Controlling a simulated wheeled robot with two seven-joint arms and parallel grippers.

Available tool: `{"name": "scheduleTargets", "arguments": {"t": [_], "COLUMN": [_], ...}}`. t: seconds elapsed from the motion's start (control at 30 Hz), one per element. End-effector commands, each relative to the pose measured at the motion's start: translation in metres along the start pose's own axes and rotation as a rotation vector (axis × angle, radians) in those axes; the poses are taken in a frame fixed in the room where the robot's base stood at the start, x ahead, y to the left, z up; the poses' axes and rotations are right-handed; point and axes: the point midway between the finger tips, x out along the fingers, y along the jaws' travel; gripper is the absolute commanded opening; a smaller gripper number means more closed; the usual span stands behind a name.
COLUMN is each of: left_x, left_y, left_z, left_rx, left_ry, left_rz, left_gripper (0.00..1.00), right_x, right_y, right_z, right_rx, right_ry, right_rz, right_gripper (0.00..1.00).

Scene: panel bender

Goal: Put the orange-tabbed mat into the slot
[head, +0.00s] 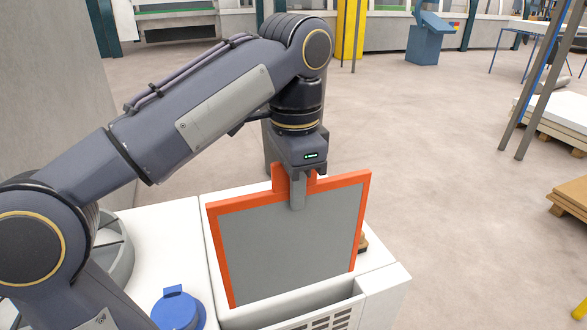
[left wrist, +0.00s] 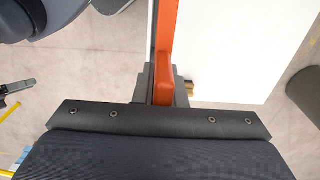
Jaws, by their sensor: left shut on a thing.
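The orange-tabbed mat (head: 290,243) is a grey panel with an orange frame and an orange tab at its top edge. It hangs nearly upright, slightly tilted in the picture. My left gripper (head: 298,190) is shut on the tab from above. In the left wrist view the orange edge (left wrist: 165,50) runs between the fingers of the left gripper (left wrist: 162,92). The mat stands in front of part of a white cabinet top. An opening with a slotted white wall (head: 325,318) shows below the mat's lower edge; whether the mat touches it I cannot tell. My right gripper is out of view.
A blue round-capped object (head: 177,310) sits on the white top (head: 160,245) at left. A small brown object (head: 363,244) shows behind the mat's right edge. Open floor (head: 440,180) lies to the right, with pallets (head: 572,198) at the far right.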

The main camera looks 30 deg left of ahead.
Motion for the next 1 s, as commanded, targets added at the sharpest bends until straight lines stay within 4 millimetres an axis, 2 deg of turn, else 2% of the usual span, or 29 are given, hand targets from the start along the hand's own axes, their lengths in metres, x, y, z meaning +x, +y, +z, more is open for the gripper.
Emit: {"name": "scheduleTargets", "arguments": {"t": [0.23,0.43,0.6,1.0], "left_x": [0.013,0.034,0.053,0.058], "left_y": [0.000,0.000,0.000,0.000], "left_z": [0.000,0.001,0.000,0.000], "left_rx": [-0.001,-0.001,0.000,0.000], "left_ry": [0.000,-0.002,0.000,0.000], "left_rz": [0.000,0.001,0.001,0.001], "left_gripper": [0.00,0.00,0.00,0.00], "right_x": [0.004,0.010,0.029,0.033], "right_y": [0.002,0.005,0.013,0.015], "right_z": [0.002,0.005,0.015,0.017], "right_rx": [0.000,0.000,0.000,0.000], "right_ry": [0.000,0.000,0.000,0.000], "right_rz": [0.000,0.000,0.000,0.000], "right_gripper": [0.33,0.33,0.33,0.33]}}
